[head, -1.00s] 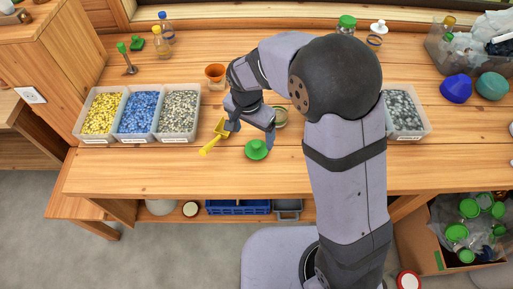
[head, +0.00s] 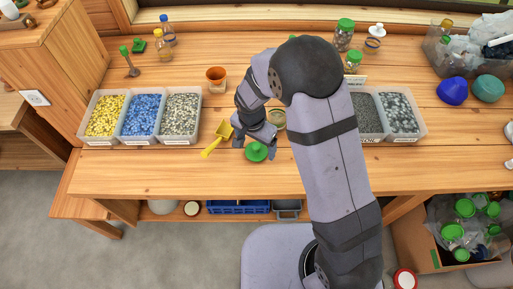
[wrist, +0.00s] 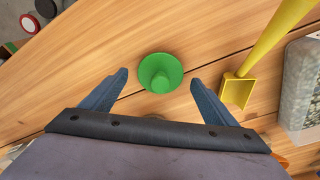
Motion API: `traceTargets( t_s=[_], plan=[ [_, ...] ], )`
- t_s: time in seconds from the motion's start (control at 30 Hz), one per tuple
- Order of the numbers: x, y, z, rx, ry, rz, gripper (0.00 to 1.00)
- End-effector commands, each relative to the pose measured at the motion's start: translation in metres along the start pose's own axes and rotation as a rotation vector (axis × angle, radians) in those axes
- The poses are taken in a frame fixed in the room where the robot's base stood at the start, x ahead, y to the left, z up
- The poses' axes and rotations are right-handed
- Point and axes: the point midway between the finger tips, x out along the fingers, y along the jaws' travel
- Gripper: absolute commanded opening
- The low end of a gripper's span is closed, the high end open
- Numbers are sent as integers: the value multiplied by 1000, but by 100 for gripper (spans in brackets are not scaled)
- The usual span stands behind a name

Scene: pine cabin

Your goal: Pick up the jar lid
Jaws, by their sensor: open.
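In the wrist view my gripper (wrist: 159,82) is open and empty, with clear wood between each finger and the lid. Its height above the bench is hard to tell.
A yellow scoop (head: 217,139) lies just left of the lid; in the wrist view the scoop (wrist: 237,91) is close to the right finger. An open glass jar (head: 277,119) stands behind. Pebble bins (head: 180,140) stand left, an orange cup (head: 216,79) behind. The bench front is clear.

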Motion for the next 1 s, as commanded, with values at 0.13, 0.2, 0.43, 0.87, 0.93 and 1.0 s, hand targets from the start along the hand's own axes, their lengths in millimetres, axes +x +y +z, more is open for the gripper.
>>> traceTargets(
  t_s=[0.13, 0.2, 0.43, 0.87, 0.93, 1.0],
  plan=[
    [7, 0, 0, 1, 0, 0, 81],
    [9, 0, 0, 1, 0, -1, 81],
    [9, 0, 0, 1, 1, -1, 72],
    [8, 0, 0, 1, 1, -1, 38],
    [8, 0, 0, 1, 1, -1, 38],
    [6, 0, -1, 1, 1, -2, 38]
  ],
)
